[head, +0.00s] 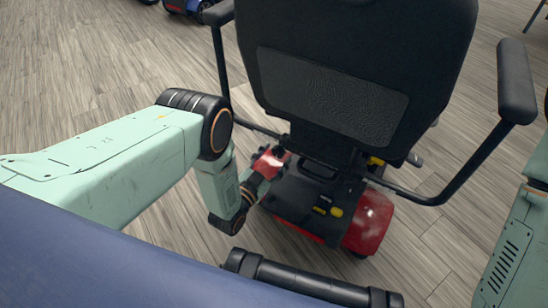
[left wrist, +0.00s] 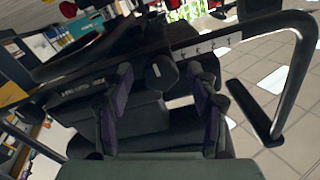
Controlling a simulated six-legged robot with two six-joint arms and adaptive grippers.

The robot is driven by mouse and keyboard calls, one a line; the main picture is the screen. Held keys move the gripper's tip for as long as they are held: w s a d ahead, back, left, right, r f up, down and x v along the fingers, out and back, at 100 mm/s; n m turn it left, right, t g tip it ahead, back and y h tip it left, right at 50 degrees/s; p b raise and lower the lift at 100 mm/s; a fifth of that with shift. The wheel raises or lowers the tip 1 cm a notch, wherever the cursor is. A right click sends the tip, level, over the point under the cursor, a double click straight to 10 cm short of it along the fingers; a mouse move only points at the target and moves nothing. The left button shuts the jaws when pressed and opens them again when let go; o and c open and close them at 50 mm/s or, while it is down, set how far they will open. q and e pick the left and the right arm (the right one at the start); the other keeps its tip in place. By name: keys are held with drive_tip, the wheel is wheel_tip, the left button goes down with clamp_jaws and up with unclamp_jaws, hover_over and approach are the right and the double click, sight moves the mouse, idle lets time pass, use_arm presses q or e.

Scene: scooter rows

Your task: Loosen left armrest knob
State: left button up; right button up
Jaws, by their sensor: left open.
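A dark faceted knob (left wrist: 160,73) sits on the black armrest bar under the scooter seat in the left wrist view. My left gripper (left wrist: 157,84) is open, with one finger on each side of the knob; I cannot tell whether either finger touches it. In the head view my left gripper (head: 272,166) reaches in low behind the black seat back (head: 340,95), and the knob cannot be made out there. The left armrest (head: 218,13) stands at the upper left of the seat. My right gripper is out of view.
The right armrest (head: 516,82) and its bent tube stand on the seat's other side. Red rear bodywork (head: 370,218) and a black bar (head: 310,282) lie below. A blue surface (head: 110,265) fills the lower left. Wood-look floor is open at left.

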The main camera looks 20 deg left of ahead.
use_arm(q)
drive_tip(key=c, duration=1.1)
drive_tip(key=shift+c, duration=0.2)
drive_tip(key=shift+n, duration=0.4)
drive_tip(key=n, duration=0.4)
drive_tip(key=shift+n, duration=0.4)
drive_tip(key=n+p, duration=0.1)
drive_tip(key=n, duration=0.5)
drive_tip(key=shift+d, duration=0.15)
drive_tip(key=n, duration=0.6)
drive_tip(key=shift+s+n, duration=0.1)
drive_tip(key=shift+n, duration=0.2)
drive_tip(key=n, duration=0.5)
drive_tip(key=shift+r+n, duration=0.15)
drive_tip(key=shift+n, duration=0.15)
